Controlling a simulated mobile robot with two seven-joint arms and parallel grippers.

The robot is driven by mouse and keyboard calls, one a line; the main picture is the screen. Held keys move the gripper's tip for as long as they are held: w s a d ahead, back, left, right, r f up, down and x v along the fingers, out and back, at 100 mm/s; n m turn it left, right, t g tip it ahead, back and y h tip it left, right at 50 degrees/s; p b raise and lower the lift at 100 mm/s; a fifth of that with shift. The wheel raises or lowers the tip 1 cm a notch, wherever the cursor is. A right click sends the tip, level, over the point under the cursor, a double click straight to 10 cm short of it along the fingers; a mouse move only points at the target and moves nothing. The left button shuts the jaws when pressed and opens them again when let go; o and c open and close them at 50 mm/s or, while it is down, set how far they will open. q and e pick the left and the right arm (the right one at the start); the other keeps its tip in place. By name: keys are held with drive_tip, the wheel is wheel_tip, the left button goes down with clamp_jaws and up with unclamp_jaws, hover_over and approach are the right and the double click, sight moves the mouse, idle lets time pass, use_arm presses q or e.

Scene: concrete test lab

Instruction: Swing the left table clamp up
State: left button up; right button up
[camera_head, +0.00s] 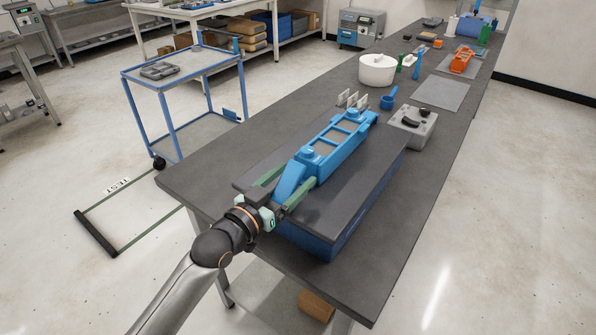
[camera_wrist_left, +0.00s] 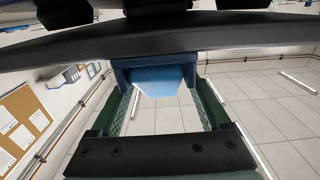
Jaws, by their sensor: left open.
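A long bright blue clamp fixture (camera_head: 345,136) with an open frame and round knobs lies on a dark raised plate. Its near end is a sloped blue lever-like part (camera_head: 291,181), which I take for the left table clamp; it lies low. My left gripper (camera_head: 298,176) reaches in from the front, with one green finger on each side of this part. In the left wrist view the blue end (camera_wrist_left: 165,78) shows between the spread fingers (camera_wrist_left: 165,105). The gripper is open; whether a finger touches the blue part I cannot tell. My right gripper is out of view.
The raised plate (camera_head: 353,187) sits on a blue base on the dark table (camera_head: 225,152). Small upright grey tabs (camera_head: 352,99), a grey box (camera_head: 413,125), a blue cup (camera_head: 388,98) and a white pot (camera_head: 377,70) stand beyond. A blue cart (camera_head: 181,82) is left.

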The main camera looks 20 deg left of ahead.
use_arm(q)
drive_tip(key=shift+x, duration=1.25)
drive_tip(key=shift+c, duration=0.2)
clamp_jaws()
idle(0.3)
